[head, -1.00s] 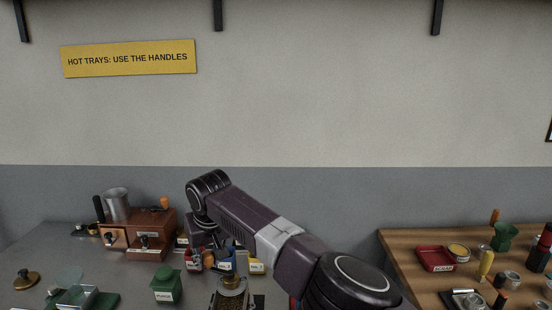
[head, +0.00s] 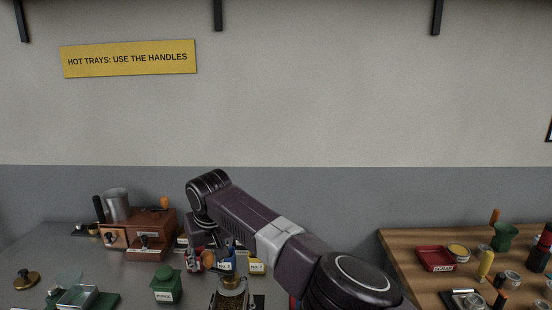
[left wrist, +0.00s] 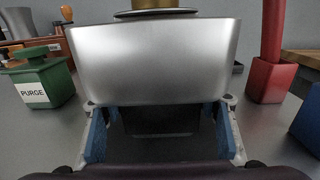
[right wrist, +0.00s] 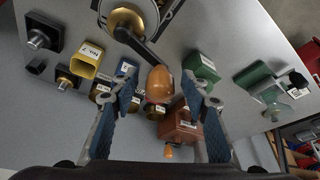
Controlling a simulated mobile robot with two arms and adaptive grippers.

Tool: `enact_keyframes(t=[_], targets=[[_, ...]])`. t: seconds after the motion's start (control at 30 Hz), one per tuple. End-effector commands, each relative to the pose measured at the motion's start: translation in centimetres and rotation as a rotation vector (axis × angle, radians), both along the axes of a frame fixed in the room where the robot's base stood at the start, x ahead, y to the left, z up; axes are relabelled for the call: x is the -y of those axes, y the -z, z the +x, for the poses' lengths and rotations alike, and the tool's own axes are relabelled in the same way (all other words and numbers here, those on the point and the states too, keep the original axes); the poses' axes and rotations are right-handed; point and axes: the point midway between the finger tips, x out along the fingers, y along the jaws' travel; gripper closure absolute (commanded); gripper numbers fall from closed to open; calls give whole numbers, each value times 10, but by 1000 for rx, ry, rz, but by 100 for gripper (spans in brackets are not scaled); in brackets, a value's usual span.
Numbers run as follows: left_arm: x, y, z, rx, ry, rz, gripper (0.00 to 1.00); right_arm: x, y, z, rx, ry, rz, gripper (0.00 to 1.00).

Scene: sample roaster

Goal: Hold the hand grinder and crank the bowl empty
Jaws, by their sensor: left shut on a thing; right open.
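The hand grinder (head: 231,295) stands at the bottom edge of the head view, its top bowl holding dark beans. Its silver body (left wrist: 155,65) fills the left wrist view between the blue pads of my left gripper (left wrist: 160,125), which is shut on it. In the right wrist view the grinder's brass bowl (right wrist: 125,18) is at the top, with a dark crank arm running to an orange-brown wooden knob (right wrist: 160,80). My right gripper (right wrist: 158,90) is open, with the knob showing between its fingers. I cannot tell whether they touch it.
A green PURGE container (head: 167,288) stands left of the grinder. A brown wooden roaster box (head: 145,238) is behind it. Yellow and blue labelled cups are close behind the grinder. A wooden table (head: 400,260) at right holds a red scrap tray (head: 434,257) and tools.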

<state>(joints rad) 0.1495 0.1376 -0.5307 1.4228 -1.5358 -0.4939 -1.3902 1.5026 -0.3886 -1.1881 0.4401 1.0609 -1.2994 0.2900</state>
Motion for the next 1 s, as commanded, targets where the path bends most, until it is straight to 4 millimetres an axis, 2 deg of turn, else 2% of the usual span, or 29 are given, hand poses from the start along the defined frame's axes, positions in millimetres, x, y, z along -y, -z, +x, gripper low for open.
enact_keyframes(t=[0.17, 0.3, 0.5, 0.67, 1.0], targets=[[0, -2, 1, 4, -1, -1, 77, 3, -29, -4, 6, -1, 9, 58], [-1, -2, 1, 4, -2, -1, 77, 9, -61, -14, 7, -1, 11, 58], [0, -2, 1, 4, -1, -1, 77, 18, -87, -30, 3, -1, 1, 58], [0, -2, 1, 4, -1, 0, 77, 18, -86, -32, 0, 0, -1, 58], [0, -2, 1, 4, -1, 0, 77, 9, -43, -17, -1, 2, -2, 58]])
